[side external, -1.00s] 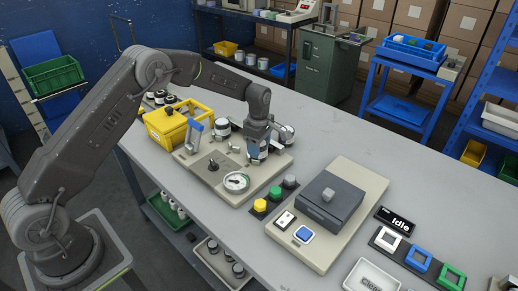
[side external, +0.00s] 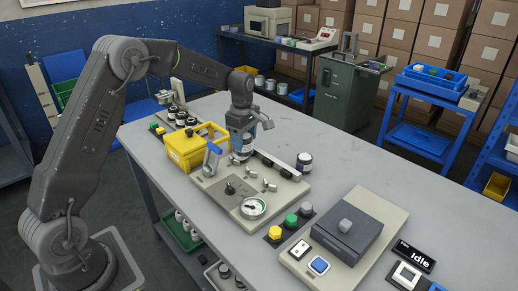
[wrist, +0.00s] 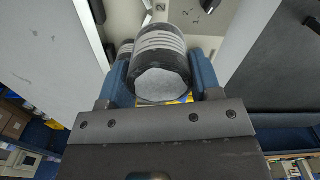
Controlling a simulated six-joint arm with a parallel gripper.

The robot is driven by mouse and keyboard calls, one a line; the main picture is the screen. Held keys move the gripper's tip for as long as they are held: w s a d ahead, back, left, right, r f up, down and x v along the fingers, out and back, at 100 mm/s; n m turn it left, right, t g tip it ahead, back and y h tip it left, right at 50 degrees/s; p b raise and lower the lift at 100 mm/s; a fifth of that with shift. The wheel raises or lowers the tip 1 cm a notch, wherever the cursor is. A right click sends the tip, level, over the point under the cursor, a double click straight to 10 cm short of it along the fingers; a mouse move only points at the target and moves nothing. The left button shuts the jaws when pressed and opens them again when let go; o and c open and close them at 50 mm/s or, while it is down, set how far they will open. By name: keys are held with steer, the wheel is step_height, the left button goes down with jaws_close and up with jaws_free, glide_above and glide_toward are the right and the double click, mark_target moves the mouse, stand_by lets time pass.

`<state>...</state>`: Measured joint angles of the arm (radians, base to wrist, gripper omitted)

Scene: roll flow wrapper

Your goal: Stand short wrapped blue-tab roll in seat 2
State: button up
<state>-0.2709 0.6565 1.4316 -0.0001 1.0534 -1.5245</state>
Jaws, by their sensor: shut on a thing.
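My gripper (wrist: 161,70) is shut on a roll (wrist: 160,70) with a black rim, a pale wrapped band and a light end face. The roll sits between the blue fingers. In the side view my gripper (side external: 242,138) is over the back of the beige fixture (side external: 215,195), with a white-and-dark roll (side external: 242,152) at its fingers. Whether that roll touches the fixture is unclear. The wrist view shows a plate marked 1 and 2 (wrist: 203,12) beyond the roll. The seats are not clearly visible, and I see no blue tab.
Another dark-topped roll (side external: 304,162) stands at the fixture's right end. A dial (side external: 254,207) and small clamps (side external: 268,180) stand on the fixture. A grey-lidded unit (side external: 340,232) is at right.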

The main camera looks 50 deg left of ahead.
steer(key=shift+a+r, duration=0.2)
steer(key=shift+a, duration=0.1)
steer(key=w, duration=0.5)
steer(key=f, duration=0.7)
steer(key=d+f, duration=0.1)
steer(key=f, duration=0.2)
steer(key=shift+w+f, duration=0.2)
steer(key=shift+f, duration=0.05)
steer(key=shift+f, duration=0.1)
steer(key=o, duration=1)
